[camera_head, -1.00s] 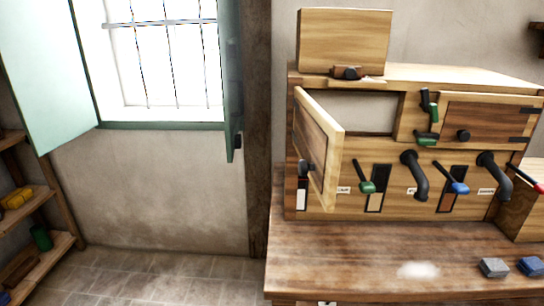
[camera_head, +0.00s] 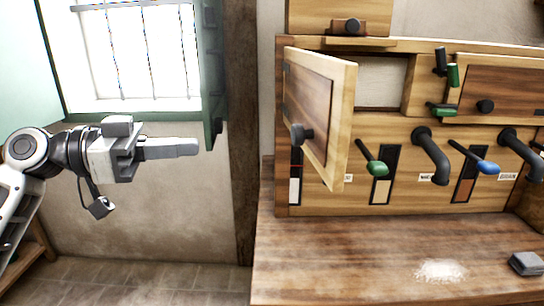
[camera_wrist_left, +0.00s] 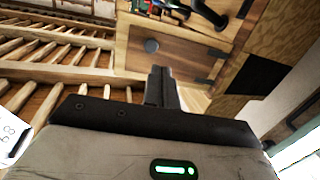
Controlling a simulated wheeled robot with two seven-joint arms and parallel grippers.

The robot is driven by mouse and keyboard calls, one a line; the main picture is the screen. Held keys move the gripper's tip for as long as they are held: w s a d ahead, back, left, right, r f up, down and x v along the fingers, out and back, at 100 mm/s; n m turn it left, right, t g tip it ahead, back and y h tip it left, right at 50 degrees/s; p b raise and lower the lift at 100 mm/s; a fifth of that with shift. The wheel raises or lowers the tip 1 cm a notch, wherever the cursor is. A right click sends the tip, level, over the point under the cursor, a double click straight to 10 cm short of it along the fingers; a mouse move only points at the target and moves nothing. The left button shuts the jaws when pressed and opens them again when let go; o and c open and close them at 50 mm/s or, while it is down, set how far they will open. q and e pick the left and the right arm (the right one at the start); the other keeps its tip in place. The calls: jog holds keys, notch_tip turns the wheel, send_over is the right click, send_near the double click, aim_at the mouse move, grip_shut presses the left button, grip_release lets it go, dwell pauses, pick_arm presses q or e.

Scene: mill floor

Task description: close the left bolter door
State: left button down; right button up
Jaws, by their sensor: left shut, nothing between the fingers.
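The left bolter door (camera_head: 318,105) stands open in the head view. It is a wooden panel with a pale frame, swung out from the cabinet at an angle, with a dark round knob (camera_head: 302,135) on the face I see. The opening (camera_head: 381,82) shows to its right. My left gripper (camera_head: 196,147) is shut and empty, left of the door and apart from it, pointing right. In the left wrist view the shut fingers (camera_wrist_left: 163,88) lie in front of a wooden door (camera_wrist_left: 180,50) with a knob and dark hinges; I cannot tell which door. My right gripper is out of view.
The closed right door (camera_head: 510,90) has green handles beside it. Black pipes and levers (camera_head: 378,168) stick out below. A wooden bench (camera_head: 340,255) with white powder and a grey block lies in front. A green shutter (camera_head: 212,75) hangs behind my gripper.

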pick_arm(q)
jog(key=r, duration=0.2)
jog(key=m+p, duration=0.1)
jog(key=p, duration=0.3)
send_near(293, 134)
jog(key=shift+g, duration=0.4)
jog(key=x, duration=0.5)
jog(key=shift+w+d+r, duration=0.1)
jog(key=shift+w+d, duration=0.15)
jog(key=shift+w, duration=0.05)
jog(key=shift+w+d, duration=0.15)
jog(key=shift+d, duration=0.45)
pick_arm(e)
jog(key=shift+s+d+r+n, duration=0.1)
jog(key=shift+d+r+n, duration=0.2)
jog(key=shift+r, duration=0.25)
pick_arm(q)
jog(key=shift+d, duration=0.1)
